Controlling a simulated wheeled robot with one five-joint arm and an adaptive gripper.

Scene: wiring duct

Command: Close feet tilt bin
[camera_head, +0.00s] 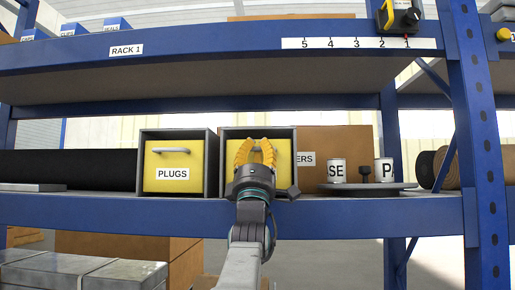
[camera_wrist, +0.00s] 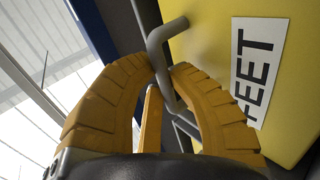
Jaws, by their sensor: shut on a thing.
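The feet bin has a yellow front (camera_head: 284,158) in a dark grey housing on the blue shelf, right of the plugs bin. In the wrist view its yellow front (camera_wrist: 210,50) fills the right side, with a white FEET label (camera_wrist: 257,62) and a bent grey handle (camera_wrist: 160,45). My gripper (camera_head: 256,146) is in front of this bin and hides its label in the head view. In the wrist view my gripper's yellow fingers (camera_wrist: 164,75) are shut around the handle. I cannot tell how far the front is tilted.
The plugs bin (camera_head: 173,164) stands on the left with its front in its housing. On the right are a cardboard box (camera_head: 345,139) and a dark round tray (camera_head: 366,187) with labelled white cups (camera_head: 337,171). A blue upper shelf (camera_head: 215,47) spans above, a blue post (camera_head: 478,140) on the right.

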